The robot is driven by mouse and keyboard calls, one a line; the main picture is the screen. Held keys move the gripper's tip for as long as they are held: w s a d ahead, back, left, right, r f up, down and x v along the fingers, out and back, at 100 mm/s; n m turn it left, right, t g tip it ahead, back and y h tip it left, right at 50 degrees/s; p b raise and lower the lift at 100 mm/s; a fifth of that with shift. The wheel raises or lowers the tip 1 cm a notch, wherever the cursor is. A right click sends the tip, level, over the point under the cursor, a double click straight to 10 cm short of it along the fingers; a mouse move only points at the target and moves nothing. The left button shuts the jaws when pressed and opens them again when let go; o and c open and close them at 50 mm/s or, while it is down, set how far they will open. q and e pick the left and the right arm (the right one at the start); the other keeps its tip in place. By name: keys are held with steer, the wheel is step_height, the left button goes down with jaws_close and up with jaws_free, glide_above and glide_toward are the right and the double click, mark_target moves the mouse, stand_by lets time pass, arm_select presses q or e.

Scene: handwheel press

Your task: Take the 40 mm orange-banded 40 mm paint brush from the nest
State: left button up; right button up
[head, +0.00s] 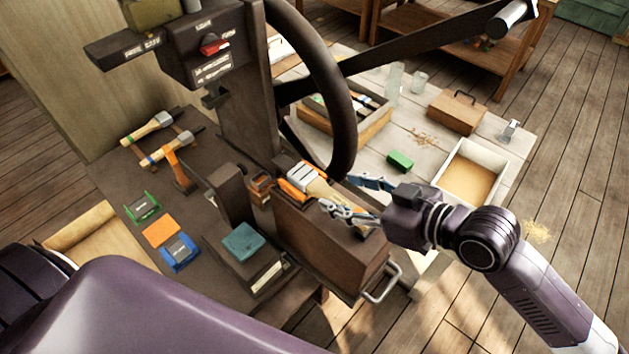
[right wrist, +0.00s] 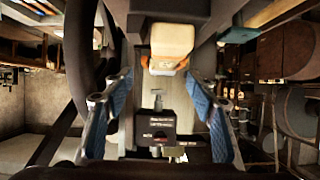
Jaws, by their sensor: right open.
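The paint brush (head: 322,190), with an orange part and pale tan bristles, lies in the press nest on top of the dark brown block (head: 315,237), beside the handwheel. My right gripper (head: 346,196) is open at the bristle end, its fingers apart and partly covering the brush. In the right wrist view, a pale bristle block (right wrist: 171,40) with an orange edge shows beyond the open blue-padded fingers (right wrist: 160,88), between their lines. I cannot tell whether either finger touches the brush. My left gripper is out of view.
The handwheel (head: 350,110) rises close behind my right gripper. Green, orange and blue pieces (head: 160,232) and a teal-topped block (head: 243,242) are nearby. The side table holds a sand-coloured tray (head: 503,160) and a green block (head: 400,160).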

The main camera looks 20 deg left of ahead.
mark_target(319, 185)
steer(key=shift+w+a+f+p, duration=0.1)
steer(key=shift+a+f+p, duration=0.1)
steer(key=shift+a+p, duration=0.7)
steer(key=x, duration=0.2)
steer(key=shift+a+f, duration=0.15)
steer(key=shift+a, duration=0.2)
steer(key=shift+w+a+f, duration=0.1)
steer(key=shift+a+f, duration=0.05)
steer(key=shift+a, duration=0.1)
steer(key=shift+f, duration=0.1)
steer(key=c, duration=1.2)
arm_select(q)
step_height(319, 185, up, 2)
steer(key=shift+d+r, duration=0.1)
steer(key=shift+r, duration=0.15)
arm_select(e)
steer(key=shift+c, duration=0.5)
steer(key=shift+w, duration=0.1)
